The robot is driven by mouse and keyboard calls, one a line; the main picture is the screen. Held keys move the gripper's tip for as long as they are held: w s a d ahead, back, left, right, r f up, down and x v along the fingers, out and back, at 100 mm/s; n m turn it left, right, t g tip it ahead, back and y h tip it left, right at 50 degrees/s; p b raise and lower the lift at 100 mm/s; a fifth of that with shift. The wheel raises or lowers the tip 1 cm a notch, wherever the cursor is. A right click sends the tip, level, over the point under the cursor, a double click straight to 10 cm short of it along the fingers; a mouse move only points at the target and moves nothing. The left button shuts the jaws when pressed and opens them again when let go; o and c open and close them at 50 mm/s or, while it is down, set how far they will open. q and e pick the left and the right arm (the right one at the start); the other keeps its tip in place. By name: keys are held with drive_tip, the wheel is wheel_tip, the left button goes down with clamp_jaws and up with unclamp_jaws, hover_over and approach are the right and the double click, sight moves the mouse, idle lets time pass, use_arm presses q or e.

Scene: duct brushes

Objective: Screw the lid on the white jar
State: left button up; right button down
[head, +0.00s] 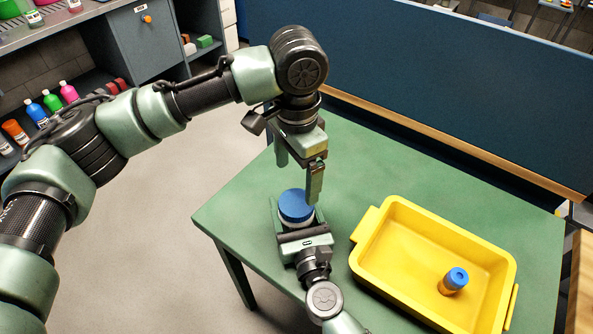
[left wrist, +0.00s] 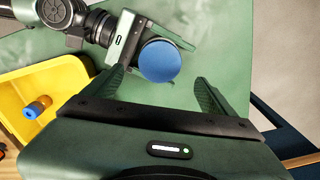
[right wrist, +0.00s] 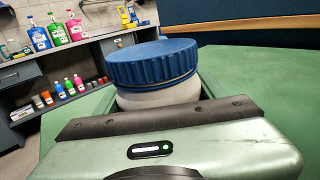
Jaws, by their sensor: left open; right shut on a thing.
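The white jar (right wrist: 160,95) stands upright at the table's near left part, with the ribbed blue lid (right wrist: 152,62) on top of it. My left gripper (head: 298,180) points down just above the lid, open and empty. In the left wrist view the lid (left wrist: 160,61) shows near the gap between its fingertips (left wrist: 160,78), apart from them.
A yellow tray (head: 366,236) stands on the green table (head: 400,165) to the right of the jar. An orange bottle with a blue cap (head: 453,281) is inside it. A blue partition runs behind the table. The table's back area is clear.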

sight(297, 202)
use_arm(q)
drive_tip(key=shift+f, duration=4)
drive_tip(key=c, duration=1.5)
drive_tip(key=o, duration=1.6)
drive_tip(key=shift+o, duration=0.2)
drive_tip(key=shift+r, duration=0.1)
wheel_tip(297, 202, up, 12)
